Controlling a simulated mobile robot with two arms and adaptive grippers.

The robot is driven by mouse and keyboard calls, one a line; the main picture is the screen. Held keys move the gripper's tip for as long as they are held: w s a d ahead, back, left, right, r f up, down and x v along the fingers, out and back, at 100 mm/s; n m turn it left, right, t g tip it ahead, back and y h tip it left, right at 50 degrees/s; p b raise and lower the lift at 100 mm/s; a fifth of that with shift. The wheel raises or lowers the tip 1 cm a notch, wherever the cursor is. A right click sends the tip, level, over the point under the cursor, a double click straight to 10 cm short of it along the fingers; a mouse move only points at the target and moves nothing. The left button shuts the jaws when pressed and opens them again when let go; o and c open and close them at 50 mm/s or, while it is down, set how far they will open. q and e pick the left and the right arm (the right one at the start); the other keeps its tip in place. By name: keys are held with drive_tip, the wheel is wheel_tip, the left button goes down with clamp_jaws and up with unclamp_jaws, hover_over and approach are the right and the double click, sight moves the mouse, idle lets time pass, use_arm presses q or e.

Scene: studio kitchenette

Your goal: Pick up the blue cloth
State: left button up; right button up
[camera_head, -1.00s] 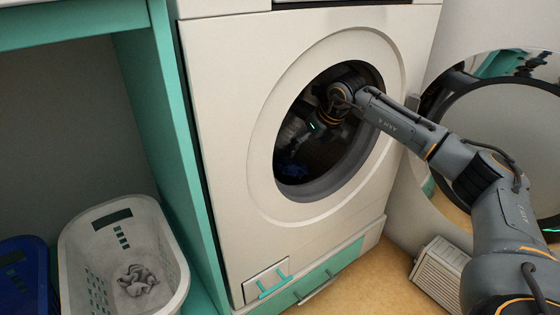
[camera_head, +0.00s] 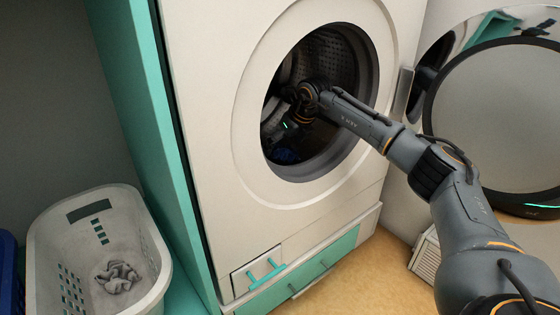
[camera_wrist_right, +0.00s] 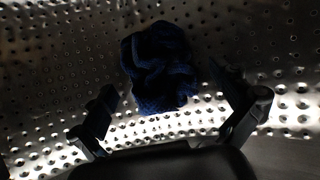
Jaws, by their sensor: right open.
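The blue cloth (camera_wrist_right: 158,66) lies crumpled on the perforated metal of the washer drum in the right wrist view. It looks dark blue, and a small part of it (camera_head: 285,155) shows low in the drum opening in the head view. My right gripper (camera_wrist_right: 172,104) is open, with its two fingers apart to either side of the cloth's near edge. The cloth lies just beyond the fingertips and is not gripped. In the head view my right arm reaches through the round opening, and the gripper (camera_head: 283,122) is dark and hard to make out. My left gripper is not in view.
The white washing machine (camera_head: 215,140) has its round door (camera_head: 500,115) swung open to the right. A white basket (camera_head: 50,235) with a crumpled grey cloth (camera_head: 117,277) stands at lower left. A blue basket edge (camera_head: 8,270) is beside it. The drum rim surrounds my arm closely.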

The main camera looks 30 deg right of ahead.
drive_tip(key=shift+b+x, duration=0.4)
drive_tip(key=shift+x, duration=0.6)
drive_tip(key=c, duration=0.9)
drive_tip(key=shift+r, duration=0.1)
